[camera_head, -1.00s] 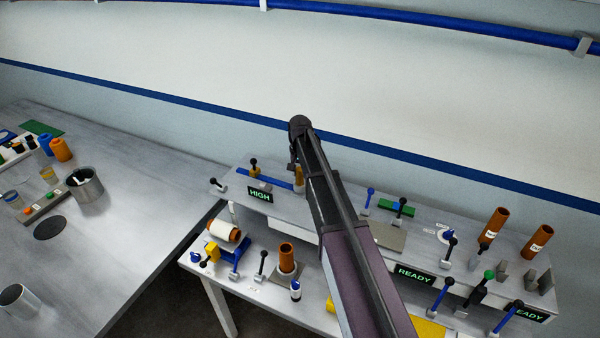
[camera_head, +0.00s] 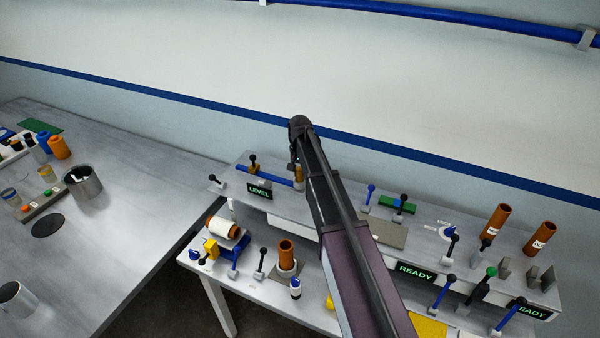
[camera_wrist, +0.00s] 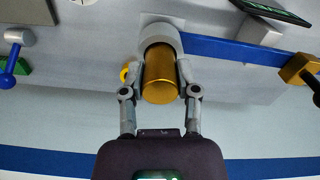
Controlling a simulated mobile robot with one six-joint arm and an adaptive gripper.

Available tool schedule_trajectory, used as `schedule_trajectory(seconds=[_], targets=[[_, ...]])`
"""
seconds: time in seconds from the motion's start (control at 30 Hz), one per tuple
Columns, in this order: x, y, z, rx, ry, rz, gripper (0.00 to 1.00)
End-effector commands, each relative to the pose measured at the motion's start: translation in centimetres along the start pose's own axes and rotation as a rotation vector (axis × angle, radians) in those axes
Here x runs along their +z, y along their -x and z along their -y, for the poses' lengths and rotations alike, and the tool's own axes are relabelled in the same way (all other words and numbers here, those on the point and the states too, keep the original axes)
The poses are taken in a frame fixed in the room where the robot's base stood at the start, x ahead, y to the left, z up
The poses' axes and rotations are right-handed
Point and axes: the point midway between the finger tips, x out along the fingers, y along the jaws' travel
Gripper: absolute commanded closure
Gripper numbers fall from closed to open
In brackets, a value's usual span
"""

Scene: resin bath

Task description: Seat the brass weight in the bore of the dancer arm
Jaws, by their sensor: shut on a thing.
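The brass weight (camera_wrist: 160,78) is a gold cylinder between the two grey fingers of my gripper (camera_wrist: 162,72), which is shut on it in the wrist view. Its far end meets the grey ring (camera_wrist: 160,36) at the end of the blue dancer arm (camera_wrist: 235,51); it looks lined up with the bore and at least at its mouth. How deep it sits is hidden. In the head view the brass weight (camera_head: 299,174) shows beside my arm, at the right end of the blue dancer arm (camera_head: 278,177). A small display (camera_head: 259,191) there reads LEVEL.
A brass-coloured block with a black-knobbed lever (camera_head: 254,168) stands at the dancer arm's other end. Blue and black levers, a green block (camera_head: 397,204) and orange tubes (camera_head: 497,221) stand to the right on the shelf. A spool (camera_head: 225,229) lies on the lower bench.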

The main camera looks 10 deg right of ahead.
Motion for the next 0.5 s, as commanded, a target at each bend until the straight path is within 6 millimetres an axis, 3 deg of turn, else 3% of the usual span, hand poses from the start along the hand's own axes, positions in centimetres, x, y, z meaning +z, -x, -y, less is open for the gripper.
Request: schedule_trajectory(seconds=[0.17, 0.2, 0.3, 0.33, 0.5], targets=[[0.0, -0.4, 0.0, 0.0, 0.0, 0.0, 1.0], [0.0, -0.35, 0.0, 0.0, 0.0, 0.0, 0.53], [0.0, -0.3, 0.0, 0.0, 0.0, 0.0, 0.23], [0.0, -0.3, 0.0, 0.0, 0.0, 0.0, 0.19], [0.0, -0.3, 0.0, 0.0, 0.0, 0.0, 0.19]])
